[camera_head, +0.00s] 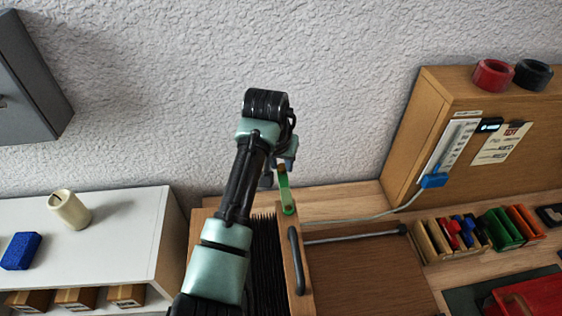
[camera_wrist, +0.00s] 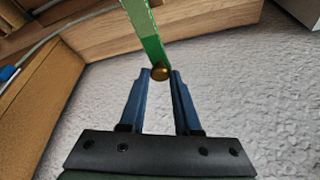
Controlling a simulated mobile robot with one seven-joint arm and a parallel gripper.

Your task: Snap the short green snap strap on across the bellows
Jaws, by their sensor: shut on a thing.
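The green snap strap (camera_head: 285,190) stands up steeply over the wooden end board (camera_head: 292,232) beside the black pleated bellows (camera_head: 266,262). Its lower end meets the top of that board; I cannot tell whether it is snapped there. In the wrist view the strap (camera_wrist: 146,32) runs up and away from the fingertips. My gripper (camera_wrist: 160,75) is shut on the strap's near end, at a round brass snap (camera_wrist: 160,73). In the head view the gripper (camera_head: 281,168) is mostly hidden behind my wrist. My arm hides the bellows' left part.
A dark handle (camera_head: 296,260) is on the end board. A brown panel (camera_head: 365,275) and a grey rod (camera_head: 350,236) lie to its right. Colored pieces in racks (camera_head: 470,235) and a wooden cabinet (camera_head: 440,120) stand further right. A white shelf (camera_head: 130,225) is at left.

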